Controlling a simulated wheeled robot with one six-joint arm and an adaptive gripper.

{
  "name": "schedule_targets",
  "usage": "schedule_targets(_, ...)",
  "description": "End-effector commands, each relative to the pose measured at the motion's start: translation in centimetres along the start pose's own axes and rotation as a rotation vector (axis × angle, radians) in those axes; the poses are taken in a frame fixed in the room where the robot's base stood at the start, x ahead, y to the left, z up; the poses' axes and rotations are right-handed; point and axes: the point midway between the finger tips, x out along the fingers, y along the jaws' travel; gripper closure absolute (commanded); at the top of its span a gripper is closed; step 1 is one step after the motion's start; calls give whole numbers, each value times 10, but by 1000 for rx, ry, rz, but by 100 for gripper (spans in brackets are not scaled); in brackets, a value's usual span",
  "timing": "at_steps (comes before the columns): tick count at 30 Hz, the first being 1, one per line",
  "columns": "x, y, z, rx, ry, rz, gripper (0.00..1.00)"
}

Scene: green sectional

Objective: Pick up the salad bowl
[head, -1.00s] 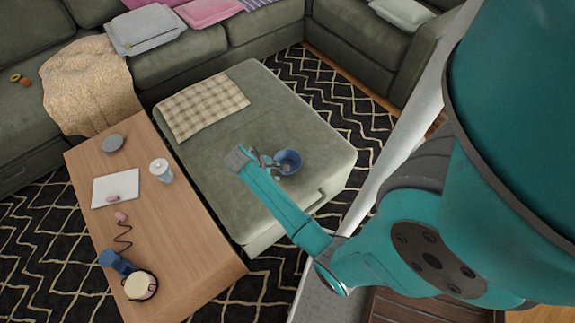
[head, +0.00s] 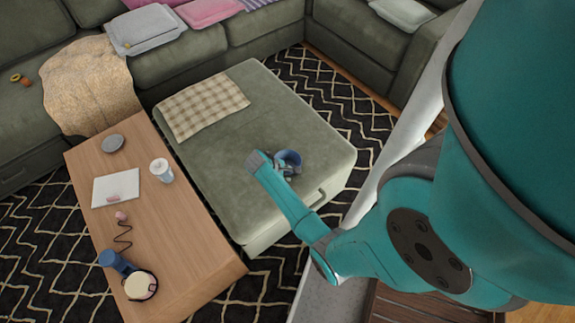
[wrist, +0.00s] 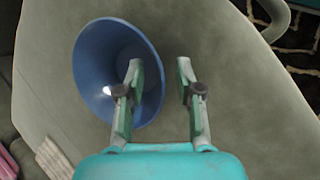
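The salad bowl, a blue bowl (head: 291,156), sits on the green ottoman (head: 230,185), toward its right side. In the head view my arm and gripper (head: 279,165) partly cover it. In the wrist view the bowl (wrist: 92,75) is seen from above, left of centre. My gripper (wrist: 160,72) is open, its two fingers apart. The left finger overlaps the bowl's inside and the right finger is outside its right edge, so the rim shows between them. I cannot tell whether either finger touches the bowl.
A checked cloth (head: 203,107) lies on the ottoman's far part. A wooden table (head: 185,245) on the left holds a white cup (head: 161,171), a tablet (head: 116,188), headphones and other items. A green sectional (head: 180,65) stands behind. The ottoman is otherwise clear around the bowl.

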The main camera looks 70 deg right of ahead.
Motion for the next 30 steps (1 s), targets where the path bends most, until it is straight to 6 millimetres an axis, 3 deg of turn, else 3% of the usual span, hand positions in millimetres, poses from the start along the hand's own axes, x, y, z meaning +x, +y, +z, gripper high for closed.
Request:
schedule_targets(8,2,0,0,0,0,1,67)
schedule_targets(12,2,0,0,0,0,1,100)
schedule_targets(25,1,1,0,0,0,1,100)
schedule_targets(30,-9,6,4,1,2,3,100)
